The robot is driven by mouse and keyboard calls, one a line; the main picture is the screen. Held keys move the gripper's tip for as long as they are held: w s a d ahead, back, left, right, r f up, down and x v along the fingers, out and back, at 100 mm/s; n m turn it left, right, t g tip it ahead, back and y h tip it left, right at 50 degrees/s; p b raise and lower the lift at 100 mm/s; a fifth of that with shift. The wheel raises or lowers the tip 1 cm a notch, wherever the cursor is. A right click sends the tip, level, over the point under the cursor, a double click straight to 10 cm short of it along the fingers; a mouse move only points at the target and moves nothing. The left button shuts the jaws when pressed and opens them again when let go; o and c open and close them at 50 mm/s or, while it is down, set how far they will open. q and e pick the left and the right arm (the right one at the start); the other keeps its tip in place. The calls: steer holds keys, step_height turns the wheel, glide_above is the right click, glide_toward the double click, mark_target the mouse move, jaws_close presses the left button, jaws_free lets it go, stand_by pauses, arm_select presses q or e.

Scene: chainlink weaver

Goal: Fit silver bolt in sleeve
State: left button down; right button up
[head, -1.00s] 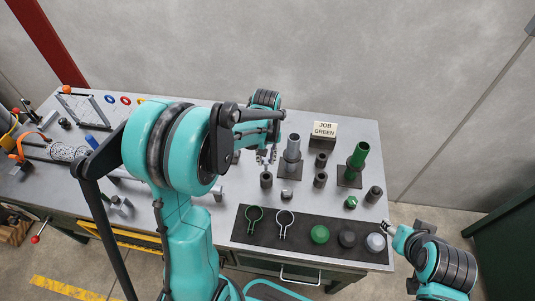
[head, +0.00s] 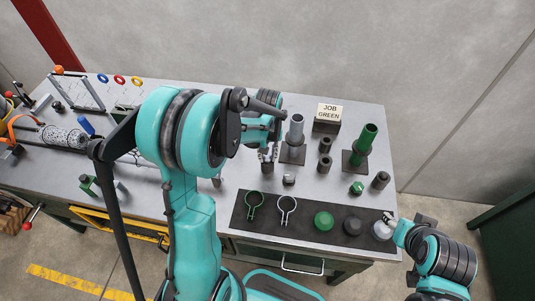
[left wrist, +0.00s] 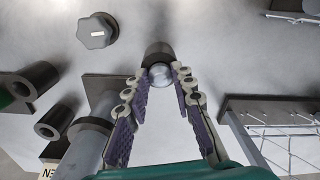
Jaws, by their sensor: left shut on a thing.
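The silver bolt (left wrist: 160,74) shows as a round silver end between the fingertips of my left gripper (left wrist: 158,80) in the left wrist view. The gripper is shut on it. A dark sleeve (left wrist: 157,51) is right at the bolt, its rim just beyond it. I cannot tell how far the bolt is in. In the head view my left gripper (head: 267,155) points down at the dark sleeve (head: 266,167), left of the silver tube; the bolt is hard to make out there. My right gripper (head: 389,218) is beside the silver cap (head: 382,231), its jaws too small to judge.
A silver tube (head: 297,130) and a green tube (head: 367,138) stand on dark bases. Loose dark sleeves (head: 325,164), a grey knob (head: 289,180) and a green nut (head: 356,188) stand near. A dark mat (head: 268,228) with clamps and caps lies in front.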

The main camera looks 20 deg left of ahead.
arm_select(q)
steer(key=c, duration=1.2)
jaws_free()
steer(key=shift+r, duration=0.15)
step_height(320, 180, up, 12)
steer(key=shift+f, duration=0.2)
